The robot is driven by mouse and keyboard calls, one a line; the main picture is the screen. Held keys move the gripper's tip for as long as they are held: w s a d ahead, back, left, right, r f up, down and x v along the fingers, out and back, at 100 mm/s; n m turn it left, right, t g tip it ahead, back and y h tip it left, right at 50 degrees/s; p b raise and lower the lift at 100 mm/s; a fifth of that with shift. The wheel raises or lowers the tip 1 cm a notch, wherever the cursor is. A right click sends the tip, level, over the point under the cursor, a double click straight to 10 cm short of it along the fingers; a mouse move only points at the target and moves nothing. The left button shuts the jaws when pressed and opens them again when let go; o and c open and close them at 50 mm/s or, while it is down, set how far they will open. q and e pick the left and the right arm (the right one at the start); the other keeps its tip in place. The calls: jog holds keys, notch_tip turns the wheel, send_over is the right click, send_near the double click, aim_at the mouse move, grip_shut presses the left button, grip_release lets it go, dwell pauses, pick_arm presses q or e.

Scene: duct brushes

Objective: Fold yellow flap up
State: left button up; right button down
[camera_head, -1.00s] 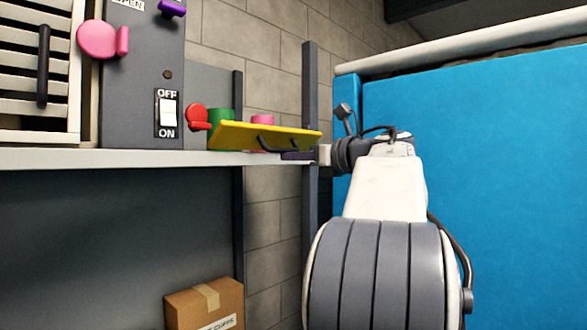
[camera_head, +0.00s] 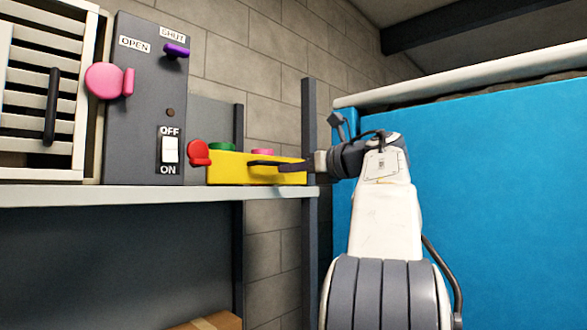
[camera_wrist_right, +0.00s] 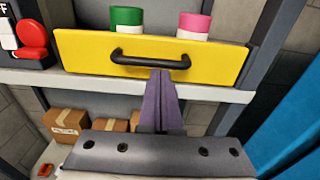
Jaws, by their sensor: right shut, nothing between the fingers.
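The yellow flap (camera_head: 230,169) stands upright along the front edge of the shelf in the head view. It fills the upper part of the right wrist view (camera_wrist_right: 80,52), with a black bar handle (camera_wrist_right: 140,59) across its middle. My right gripper (camera_head: 285,166) is shut and empty, with its fingertips (camera_wrist_right: 161,76) at the handle, touching or very close to it. The head view shows the fingers in front of the flap's right half. My left gripper is not in view.
Behind the flap stand a green cylinder (camera_wrist_right: 127,18) and a pink one (camera_wrist_right: 193,24). A red knob (camera_head: 199,153) and a grey switch panel (camera_head: 140,110) are left of it. A blue panel (camera_head: 480,190) stands right. Boxes (camera_wrist_right: 67,122) sit below the shelf (camera_head: 100,196).

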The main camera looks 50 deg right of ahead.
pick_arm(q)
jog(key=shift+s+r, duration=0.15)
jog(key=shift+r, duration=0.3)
pick_arm(e)
jog(key=shift+w+a+r+t, duration=0.1)
jog(key=shift+r+t, duration=0.05)
jog(key=shift+r, duration=0.65)
jog(key=shift+w+a+r+t, duration=0.1)
jog(key=shift+r+t, duration=0.05)
jog(key=shift+r, duration=0.6)
pick_arm(q)
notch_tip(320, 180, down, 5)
jog(key=b, duration=0.4)
pick_arm(e)
notch_tip(320, 180, down, 6)
jog(key=s, duration=0.2)
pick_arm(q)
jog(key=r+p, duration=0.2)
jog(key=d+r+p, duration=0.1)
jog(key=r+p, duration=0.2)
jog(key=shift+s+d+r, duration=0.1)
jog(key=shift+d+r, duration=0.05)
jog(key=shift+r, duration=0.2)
pick_arm(e)
jog(key=s+r+g, duration=0.1)
jog(key=s+r, duration=0.2)
jog(key=r, duration=0.6)
jog(key=shift+d+r, duration=0.2)
jog(key=shift+r, duration=0.1)
